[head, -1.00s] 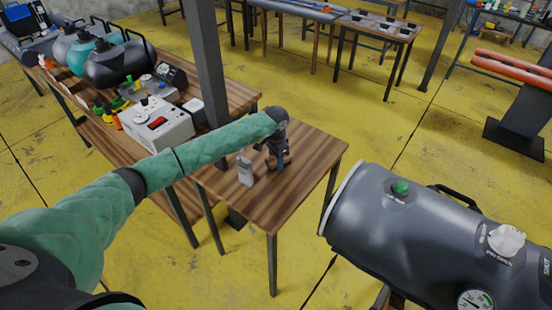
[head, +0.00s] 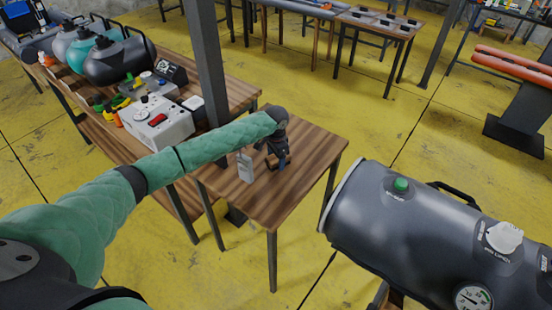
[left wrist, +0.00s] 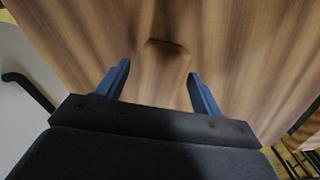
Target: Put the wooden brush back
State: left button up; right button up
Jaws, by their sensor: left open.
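My left gripper (head: 280,164) is over the small wooden table (head: 308,158), pointing down beside a grey handheld device. In the left wrist view its two blue fingers (left wrist: 158,70) are spread apart with nothing between them. Just beyond the fingertips, a brown wooden shape (left wrist: 166,47) with a dark lower edge blends into the wood grain; it may be the wooden brush, but I cannot tell for sure. In the head view the gripper hides much of that spot. My right gripper is not in view.
The grey handheld device (head: 245,168) stands close to the gripper's left. A dark post (head: 211,65) rises behind the table. A longer bench (head: 228,95) holds a white machine (head: 157,122) and tanks. A large grey cylinder (head: 430,235) is at right.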

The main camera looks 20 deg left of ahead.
pick_arm(q)
jog(key=shift+r, duration=0.4)
notch_tip(320, 180, up, 11)
jog(key=b, duration=0.3)
jog(key=shift+b, duration=0.3)
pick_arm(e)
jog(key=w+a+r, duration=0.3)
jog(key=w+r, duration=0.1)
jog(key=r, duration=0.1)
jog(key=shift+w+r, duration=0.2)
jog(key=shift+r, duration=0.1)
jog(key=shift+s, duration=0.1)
